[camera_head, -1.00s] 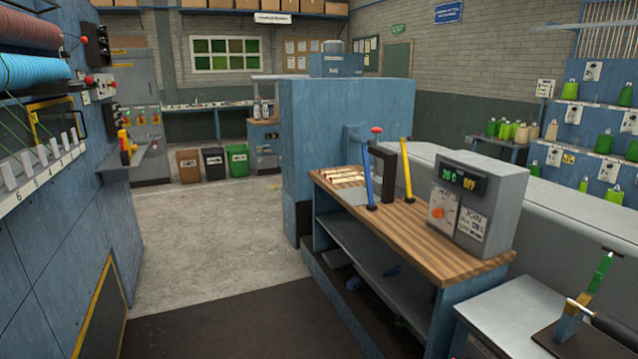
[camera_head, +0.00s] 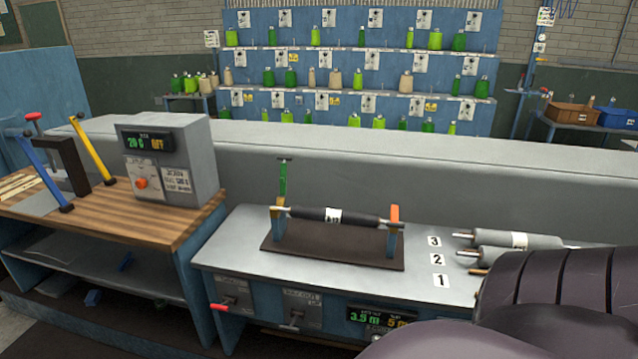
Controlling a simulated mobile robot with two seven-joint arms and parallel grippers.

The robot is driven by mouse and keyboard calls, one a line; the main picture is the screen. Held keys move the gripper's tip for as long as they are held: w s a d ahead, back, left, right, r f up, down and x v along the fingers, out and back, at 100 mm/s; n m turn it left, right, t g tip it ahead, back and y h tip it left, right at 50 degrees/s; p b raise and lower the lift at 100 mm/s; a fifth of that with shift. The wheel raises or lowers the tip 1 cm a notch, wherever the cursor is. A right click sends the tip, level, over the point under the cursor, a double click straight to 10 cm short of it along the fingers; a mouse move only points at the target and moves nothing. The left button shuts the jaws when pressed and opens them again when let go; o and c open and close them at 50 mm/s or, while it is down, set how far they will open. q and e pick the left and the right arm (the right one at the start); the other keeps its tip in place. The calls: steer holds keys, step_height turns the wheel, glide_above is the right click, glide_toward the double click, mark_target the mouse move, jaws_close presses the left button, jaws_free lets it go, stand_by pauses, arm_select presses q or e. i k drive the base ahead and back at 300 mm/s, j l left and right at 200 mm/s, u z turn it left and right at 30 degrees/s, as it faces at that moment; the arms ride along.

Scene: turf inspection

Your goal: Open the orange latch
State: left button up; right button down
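The orange latch (camera_head: 394,215) sits on top of the right-hand post of a roller stand, at the right end of a dark roller (camera_head: 352,218). It looks upright, but whether it is closed over the roller's shaft is too small to tell. The left post carries a raised green lever (camera_head: 283,180). The stand's dark base plate (camera_head: 330,256) rests on a grey table (camera_head: 225,243). Neither of my grippers is in view.
Loose grey rollers (camera_head: 520,239) lie at the right of the table beside printed numbers. A dark rounded shape, probably my arm, covers the lower right corner. A wooden bench (camera_head: 130,217) with a grey control box (camera_head: 170,160) stands to the left. A long grey housing (camera_head: 420,168) runs behind.

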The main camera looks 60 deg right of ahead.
mark_target(395, 217)
steer(key=z, duration=2.2)
steer(key=i+u, duration=0.25)
steer(key=i, duration=0.15)
steer(key=i+l+u, duration=0.25)
steer(key=i, duration=0.15)
